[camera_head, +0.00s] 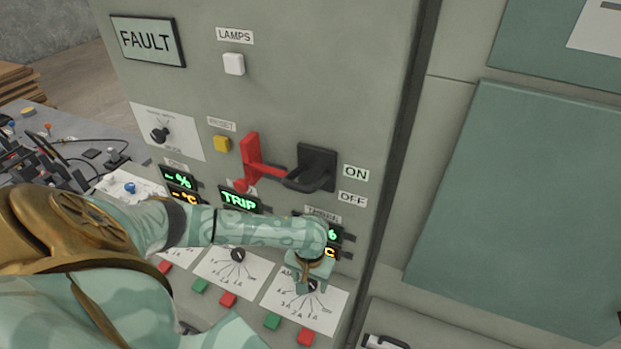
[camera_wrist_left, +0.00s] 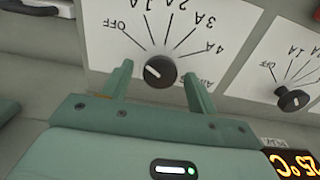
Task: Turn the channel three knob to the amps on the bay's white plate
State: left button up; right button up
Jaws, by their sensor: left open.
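The channel three knob (camera_wrist_left: 160,71) is a round black knob with a white mark on a white dial plate (camera_wrist_left: 135,40). The dial reads OFF, 1A, 2A, 3A and 4A, upside down in the wrist view. The knob's mark seems to lean towards the OFF side. My left gripper (camera_wrist_left: 158,84) is open, its two fingers on either side of the knob; contact cannot be told. In the head view my left gripper (camera_head: 309,281) is at the rightmost dial plate (camera_head: 325,305) and partly covers the knob. My right gripper is not in view.
A neighbouring dial knob (camera_wrist_left: 292,98) is beside it. Green (camera_head: 272,321) and red (camera_head: 306,337) buttons sit below the dial. A black switch handle (camera_head: 318,167) and a red lever (camera_head: 252,160) stick out above. A white sheet (camera_head: 600,30) on the right-hand panel is cut off and unreadable.

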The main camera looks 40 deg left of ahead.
pick_arm(q)
jog(key=shift+s, duration=0.1)
jog(key=shift+c, duration=0.6)
jog(key=c, duration=0.9)
jog(key=shift+o, duration=0.2)
